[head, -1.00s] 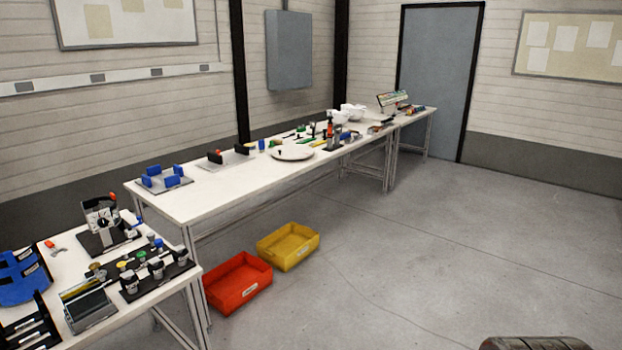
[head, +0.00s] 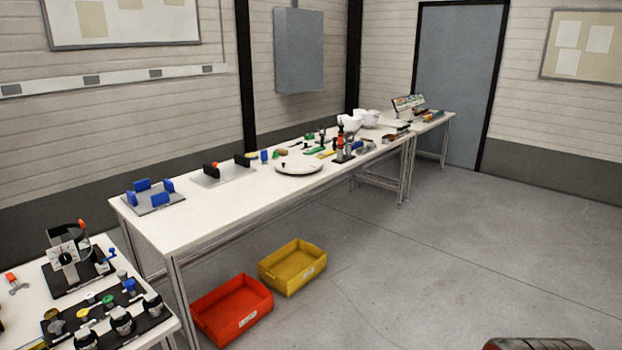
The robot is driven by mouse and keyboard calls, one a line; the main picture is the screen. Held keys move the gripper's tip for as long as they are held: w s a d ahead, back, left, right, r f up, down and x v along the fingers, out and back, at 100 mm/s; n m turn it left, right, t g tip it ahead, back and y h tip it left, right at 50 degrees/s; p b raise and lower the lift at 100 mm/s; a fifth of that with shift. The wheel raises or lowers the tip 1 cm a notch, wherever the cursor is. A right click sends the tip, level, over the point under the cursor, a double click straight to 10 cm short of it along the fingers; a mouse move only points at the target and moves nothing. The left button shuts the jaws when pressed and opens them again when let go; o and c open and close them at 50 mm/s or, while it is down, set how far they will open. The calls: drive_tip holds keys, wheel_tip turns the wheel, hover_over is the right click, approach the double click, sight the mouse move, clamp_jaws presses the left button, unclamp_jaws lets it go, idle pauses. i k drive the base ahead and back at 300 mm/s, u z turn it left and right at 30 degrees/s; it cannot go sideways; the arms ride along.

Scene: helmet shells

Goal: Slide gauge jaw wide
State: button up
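A grey plate (head: 222,177) with two upright black blocks lies on the long white table. A small red knob sits at its left block (head: 211,170), and the right block (head: 243,160) stands apart from it. This looks like a gauge with jaws, but I cannot be sure. A device with a white dial face (head: 64,256) and a red-tipped part stands on a black base on the near left table; it may also be a gauge. My gripper is not in view.
The long white table (head: 232,212) runs along the wall. A blue-block fixture (head: 151,197) and a white disc (head: 299,168) lie on it. A red bin (head: 229,318) and a yellow bin (head: 293,266) stand on the floor before it.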

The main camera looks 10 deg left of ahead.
sight(211, 170)
drive_tip(key=u, duration=0.15)
drive_tip(key=i, duration=0.95)
drive_tip(key=u, duration=0.35)
drive_tip(key=i, duration=0.9)
drive_tip(key=u, duration=0.6)
drive_tip(key=i, duration=0.8)
drive_tip(key=u, duration=0.6)
drive_tip(key=i, duration=0.9)
drive_tip(key=u, duration=0.25)
